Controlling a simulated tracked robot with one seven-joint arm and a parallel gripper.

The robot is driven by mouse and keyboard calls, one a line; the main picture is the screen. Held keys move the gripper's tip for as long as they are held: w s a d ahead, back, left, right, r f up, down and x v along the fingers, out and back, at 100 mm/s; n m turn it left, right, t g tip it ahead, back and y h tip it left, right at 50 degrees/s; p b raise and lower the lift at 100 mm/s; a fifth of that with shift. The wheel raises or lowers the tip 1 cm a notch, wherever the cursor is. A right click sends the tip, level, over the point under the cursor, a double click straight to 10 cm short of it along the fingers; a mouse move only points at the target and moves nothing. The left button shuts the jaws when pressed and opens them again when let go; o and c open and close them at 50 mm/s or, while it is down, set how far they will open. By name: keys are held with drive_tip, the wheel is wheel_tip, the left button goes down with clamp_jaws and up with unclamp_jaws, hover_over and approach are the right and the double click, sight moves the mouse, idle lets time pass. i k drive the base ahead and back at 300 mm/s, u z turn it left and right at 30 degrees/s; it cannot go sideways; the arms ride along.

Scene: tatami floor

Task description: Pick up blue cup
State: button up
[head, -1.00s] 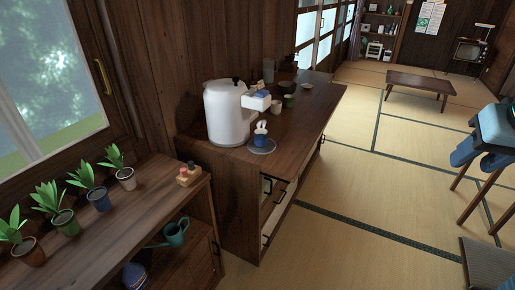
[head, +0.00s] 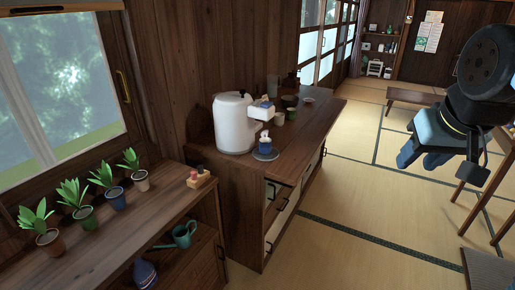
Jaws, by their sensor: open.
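The small blue cup (head: 265,148) stands on a grey-blue saucer (head: 267,156) near the left front edge of the wooden counter. A white, ear-like shape shows at the cup's top. My gripper (head: 428,160) hangs at the right over the tatami, well apart from the cup and to its right. Its blue fingers point downward and it is open, with nothing seen between them.
Other cups (head: 279,118) stand farther back on the counter (head: 300,135). Tatami floor (head: 345,195) is open at right.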

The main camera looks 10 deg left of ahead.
sight(265, 146)
drive_tip(key=u, duration=0.1)
drive_tip(key=i, duration=1)
drive_tip(key=z, duration=0.1)
